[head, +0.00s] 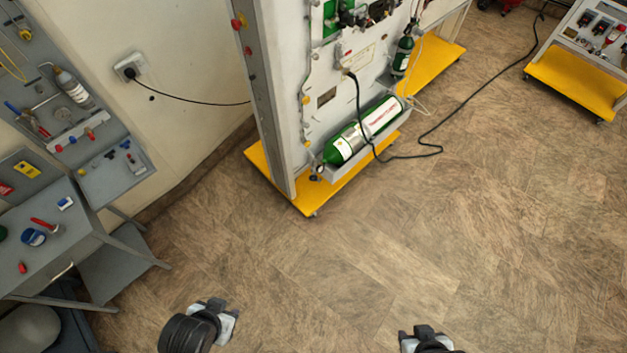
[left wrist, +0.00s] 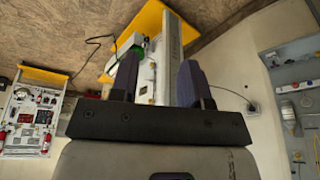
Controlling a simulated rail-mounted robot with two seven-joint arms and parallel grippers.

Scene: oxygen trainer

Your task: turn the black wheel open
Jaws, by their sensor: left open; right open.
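The oxygen trainer panel (head: 325,98) stands upright on a yellow wheeled base, with a large green cylinder (head: 362,131) lying in a tray low on it. A small dark part (head: 317,173) sits at the cylinder's near left end; I cannot tell whether it is the black wheel. My left gripper (head: 214,312) is over the floor at the bottom, well short of the trainer. In the left wrist view its two fingers (left wrist: 158,85) are apart with nothing between them. My right gripper (head: 427,336) is at the bottom edge, open and away from the trainer.
A grey tool bench (head: 70,235) stands at the left, beside a wall board (head: 60,95). A black cable (head: 435,140) runs across the floor to another yellow-based trainer (head: 575,80) at the right. The floor (head: 350,255) before the trainer is clear.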

